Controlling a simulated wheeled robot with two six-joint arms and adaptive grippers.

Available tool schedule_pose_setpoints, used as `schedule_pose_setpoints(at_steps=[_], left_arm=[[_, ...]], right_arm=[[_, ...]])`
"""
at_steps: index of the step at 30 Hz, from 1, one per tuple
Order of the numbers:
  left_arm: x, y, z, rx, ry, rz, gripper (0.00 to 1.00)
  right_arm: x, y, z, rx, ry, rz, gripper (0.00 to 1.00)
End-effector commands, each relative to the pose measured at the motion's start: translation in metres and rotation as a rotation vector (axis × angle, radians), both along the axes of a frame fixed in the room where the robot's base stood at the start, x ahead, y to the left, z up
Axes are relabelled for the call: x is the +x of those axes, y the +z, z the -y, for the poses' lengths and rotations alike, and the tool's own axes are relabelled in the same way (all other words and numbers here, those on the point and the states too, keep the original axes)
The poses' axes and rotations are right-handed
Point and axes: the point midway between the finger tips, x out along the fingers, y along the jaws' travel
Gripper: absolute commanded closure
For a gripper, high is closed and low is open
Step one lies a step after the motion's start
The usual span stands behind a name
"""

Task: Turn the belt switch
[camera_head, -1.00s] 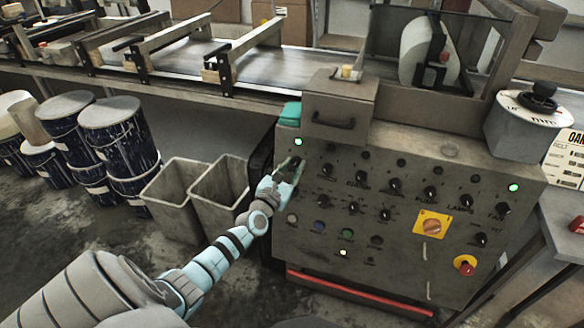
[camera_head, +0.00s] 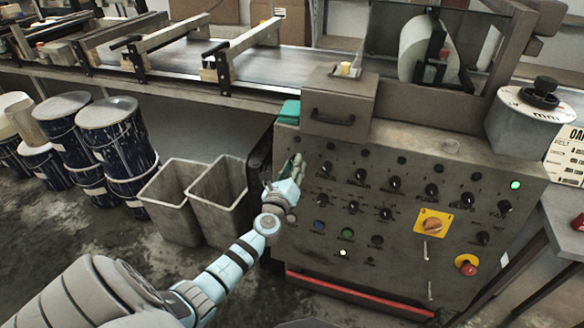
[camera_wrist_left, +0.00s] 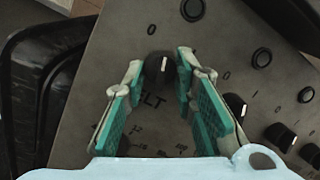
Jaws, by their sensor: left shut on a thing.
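The grey control panel (camera_head: 400,262) carries several black knobs. The belt switch (camera_wrist_left: 158,68) is a black knob with a white pointer line, beside partly covered lettering ending in "LT". In the left wrist view its line points up, roughly towards a "0" mark. My left gripper (camera_head: 296,160) is at the panel's upper left, its green-padded fingers (camera_wrist_left: 160,68) on either side of this knob and shut on it. In the head view the fingers hide the knob. My right gripper is not in view.
A yellow plate with an orange rotary switch (camera_head: 432,224) and a red button (camera_head: 466,265) are at the panel's right. Two grey bins (camera_head: 172,212) and several blue drums (camera_head: 112,125) stand left. The conveyor (camera_head: 180,72) runs behind.

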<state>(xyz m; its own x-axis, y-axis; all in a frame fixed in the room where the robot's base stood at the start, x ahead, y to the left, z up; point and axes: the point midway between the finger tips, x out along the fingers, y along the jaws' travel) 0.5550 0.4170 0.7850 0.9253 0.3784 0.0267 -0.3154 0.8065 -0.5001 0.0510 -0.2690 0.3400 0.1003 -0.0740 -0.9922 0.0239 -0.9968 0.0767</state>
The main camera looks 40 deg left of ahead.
Motion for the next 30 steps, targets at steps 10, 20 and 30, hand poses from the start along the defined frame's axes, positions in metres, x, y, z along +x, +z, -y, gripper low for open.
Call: schedule_pose_setpoints(at_steps=[10,20,30], left_arm=[[0.0,-0.0008,0.0013,-0.177,0.033,0.06,1.0],[-0.0001,-0.0009,0.0013,-0.225,0.044,0.076,1.0],[0.0,-0.0008,0.0012,-0.226,0.044,0.076,0.69]], right_arm=[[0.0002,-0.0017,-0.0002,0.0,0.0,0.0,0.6],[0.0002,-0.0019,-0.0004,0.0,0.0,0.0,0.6],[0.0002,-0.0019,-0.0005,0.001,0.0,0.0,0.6]])
